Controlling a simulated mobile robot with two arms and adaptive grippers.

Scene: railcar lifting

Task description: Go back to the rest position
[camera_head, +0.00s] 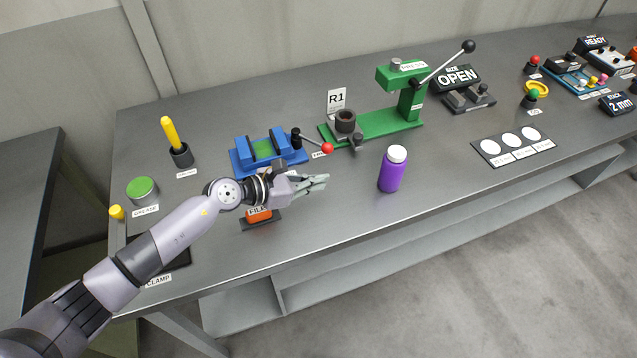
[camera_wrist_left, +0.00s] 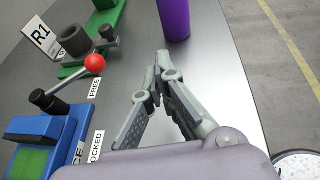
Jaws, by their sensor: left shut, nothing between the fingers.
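My left gripper (camera_head: 318,181) is shut and empty above the front part of the workbench (camera_head: 300,228). In the left wrist view its fingertips (camera_wrist_left: 161,62) meet with nothing between them. The purple bottle (camera_head: 391,172) with a white cap stands upright to the right of the gripper, apart from it. The blue vise (camera_head: 268,152) with a red-knobbed lever lies just behind the gripper. The orange block labelled FILL (camera_head: 260,215) is partly hidden under my left wrist. My right gripper is not in view.
The green press (camera_head: 405,95) stands behind, with a dark cup (camera_head: 345,121) on its base. At the left are a yellow-handled tool in a holder (camera_head: 180,150) and a green-topped grease tin (camera_head: 142,190). The bench front between gripper and white-circle plate (camera_head: 512,145) holds only the bottle.

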